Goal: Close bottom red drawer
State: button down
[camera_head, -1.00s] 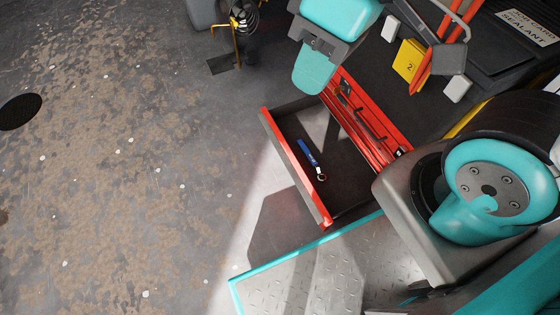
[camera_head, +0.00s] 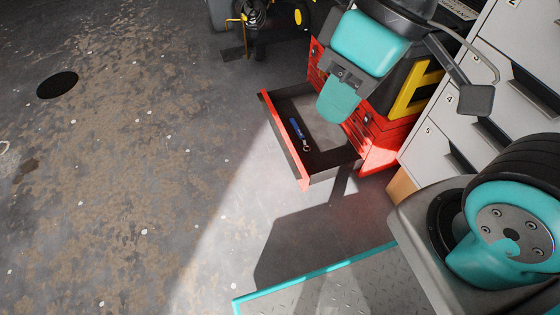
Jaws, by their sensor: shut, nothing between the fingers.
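The bottom red drawer (camera_head: 284,138) is pulled out from the red tool cabinet (camera_head: 391,132), low near the floor. Its red front faces left, and its dark tray is visible. A blue-handled tool (camera_head: 297,130) with a metal ring end lies inside. My gripper (camera_head: 338,104) has teal fingers that look shut and empty. In the picture it overlaps the drawer's inner side near the cabinet face, hiding part of both. I cannot tell its height above the tray or whether it touches anything.
Grey numbered drawer units (camera_head: 450,125) stand right of the cabinet. A dark wheeled object (camera_head: 257,20) is behind it. The concrete floor (camera_head: 150,150) left of the drawer is open, with a round dark drain cover (camera_head: 57,85).

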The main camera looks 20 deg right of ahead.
aim_at(331, 155)
jog(key=k, duration=0.8)
jog(key=u, duration=0.7)
jog(key=i, duration=1.3)
jog(key=z, duration=1.05)
jog(key=i, duration=0.5)
jog(key=u, duration=0.05)
